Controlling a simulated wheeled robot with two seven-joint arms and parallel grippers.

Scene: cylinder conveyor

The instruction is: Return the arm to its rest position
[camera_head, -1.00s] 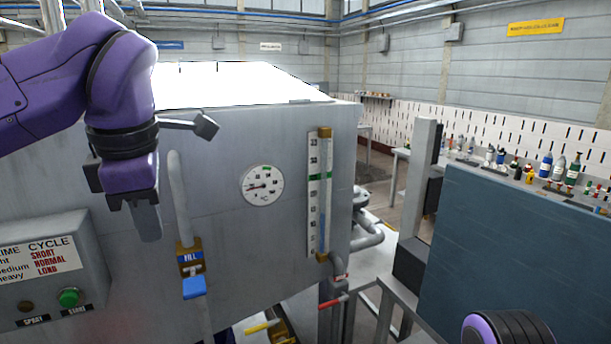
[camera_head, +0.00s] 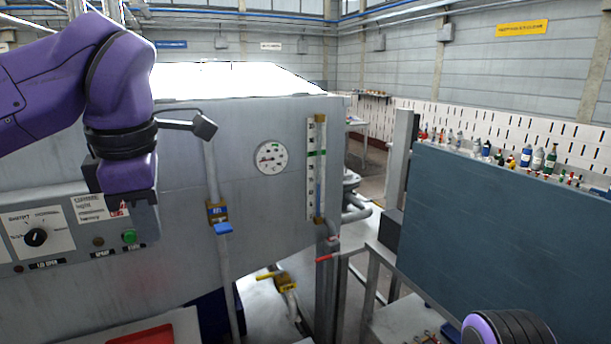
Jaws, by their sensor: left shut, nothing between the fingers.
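My left arm comes in from the left, purple with black bands, and bends downward. Its gripper (camera_head: 146,222) points down, shut and empty. In the picture it overlaps the right end of the control panel (camera_head: 60,240), beside the green button; I cannot tell how far apart they are. A purple and black part of my right arm shows at the bottom right edge. My right gripper is out of view.
A large grey tank (camera_head: 280,200) with a round dial (camera_head: 271,157) and a level gauge (camera_head: 316,168) stands ahead. A blue-handled valve (camera_head: 219,222) sits on its pipe. A dark blue board (camera_head: 500,230) stands right. A red surface (camera_head: 145,335) shows at the bottom left.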

